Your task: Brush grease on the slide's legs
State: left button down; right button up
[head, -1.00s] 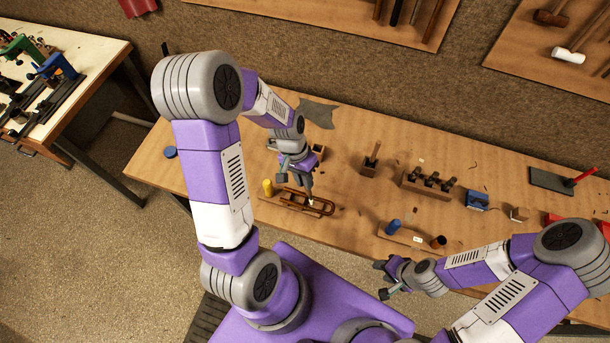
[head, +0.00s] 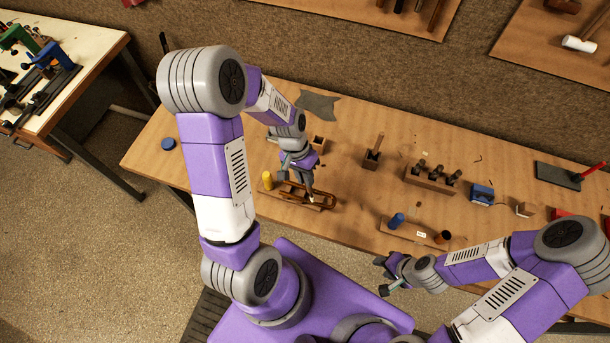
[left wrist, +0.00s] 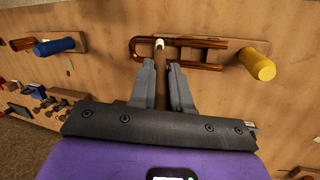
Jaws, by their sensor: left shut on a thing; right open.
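The slide (head: 326,203) is a brass U with two long legs, lying on a wooden holder (head: 272,190) with an upright yellow peg (head: 267,180). In the left wrist view the slide's legs (left wrist: 200,42) run sideways, with the bend at left and the yellow peg (left wrist: 258,66) at right. My left gripper (head: 309,182) is shut on a thin brush (left wrist: 160,62) with a brown handle and pale tip. The tip is at the legs near the bend; I cannot tell whether it touches. My right gripper (head: 385,275) is open and empty in front of the table.
A second holder (head: 415,232) with a blue peg (head: 397,219) stands to the right. Behind are a small open wooden box (head: 318,143), a block with an upright stick (head: 371,158), a rack of dark tools (head: 430,178) and a blue block (head: 481,193). A grey cloth (head: 318,105) lies at the back.

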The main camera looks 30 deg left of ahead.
pick_arm(q)
jog(key=shift+f+b, duration=0.6)
jog(key=shift+f, duration=0.05)
dwell(1.5)
jog(key=shift+r+p, duration=2.85)
jog(key=shift+r, duration=0.75)
jog(key=shift+f, duration=0.1)
